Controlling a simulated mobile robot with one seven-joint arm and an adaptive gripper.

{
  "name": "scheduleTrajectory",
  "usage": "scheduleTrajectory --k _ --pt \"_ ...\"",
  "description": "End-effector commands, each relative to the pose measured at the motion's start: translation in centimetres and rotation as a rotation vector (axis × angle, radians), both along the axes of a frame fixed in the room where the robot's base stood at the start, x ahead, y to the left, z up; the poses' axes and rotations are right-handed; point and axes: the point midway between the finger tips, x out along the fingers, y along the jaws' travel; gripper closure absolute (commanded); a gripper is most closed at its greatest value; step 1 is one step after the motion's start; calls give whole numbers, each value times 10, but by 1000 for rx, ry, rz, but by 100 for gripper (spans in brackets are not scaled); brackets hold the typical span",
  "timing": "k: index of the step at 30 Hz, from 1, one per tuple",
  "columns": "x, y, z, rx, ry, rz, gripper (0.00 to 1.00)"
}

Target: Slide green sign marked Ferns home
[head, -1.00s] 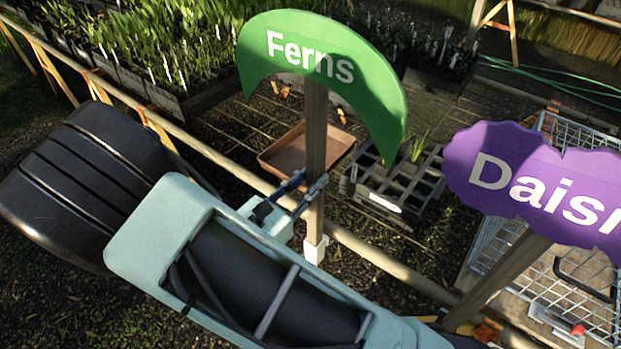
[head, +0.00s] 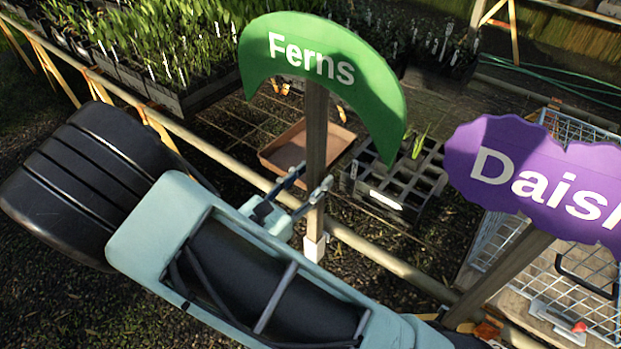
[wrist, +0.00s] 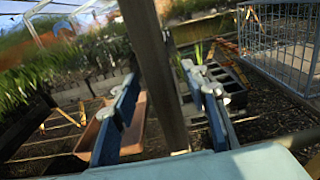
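The green, leaf-shaped Ferns sign (head: 330,62) stands upright on a wooden post (head: 314,130) in the head view. The post's lower end meets a small white block (head: 314,247) beside the wooden rail. My gripper (head: 312,182) is at the post's lower half, with one finger on each side of it. In the wrist view the post (wrist: 158,75) runs between my two blue fingers (wrist: 165,85), with slim gaps showing on both sides, so the gripper looks open. The sign board is outside the wrist view. Whether the post is fully seated in the block cannot be told.
A purple sign (head: 540,180), its lettering cut off, stands to the right. A wooden rail (head: 400,268) runs diagonally behind the post. Beyond it are a brown tray (head: 285,153), a black crate (head: 400,180) and plant beds. A wire cart (head: 590,285) is at right.

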Motion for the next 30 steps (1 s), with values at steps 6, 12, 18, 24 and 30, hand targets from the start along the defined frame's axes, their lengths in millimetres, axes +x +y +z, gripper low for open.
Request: scheduleTrajectory --k 6,12,18,24,30 --pt "0 0 -2 1 4 1 57" --pt "-9 9 -2 2 4 5 57" --pt "-40 33 -2 2 3 6 57" --pt "-73 58 -1 1 3 4 57" --pt "-91 72 0 1 1 2 57"
